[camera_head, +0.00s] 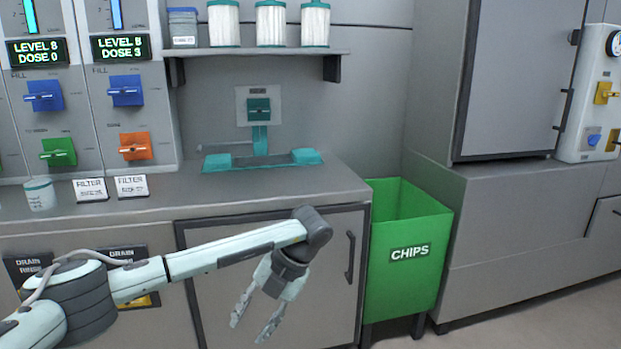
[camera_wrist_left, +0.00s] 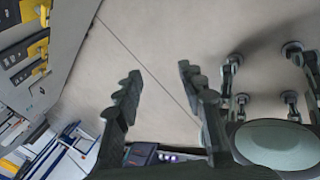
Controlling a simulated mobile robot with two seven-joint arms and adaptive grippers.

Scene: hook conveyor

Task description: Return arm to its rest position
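My left arm comes in from the left in the head view, in front of the grey cabinet doors. My left gripper (camera_head: 254,330) hangs below the counter's front edge and points down. Its two fingers are apart and nothing is between them. In the left wrist view the left gripper (camera_wrist_left: 160,82) also shows open and empty, with bare floor beyond the fingers. My right gripper is in neither view.
A green bin marked CHIPS (camera_head: 400,285) stands right of my gripper. The counter (camera_head: 255,198) has a teal fixture (camera_head: 262,158) and a white cup (camera_head: 40,194). Dispensers with knobs are at left.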

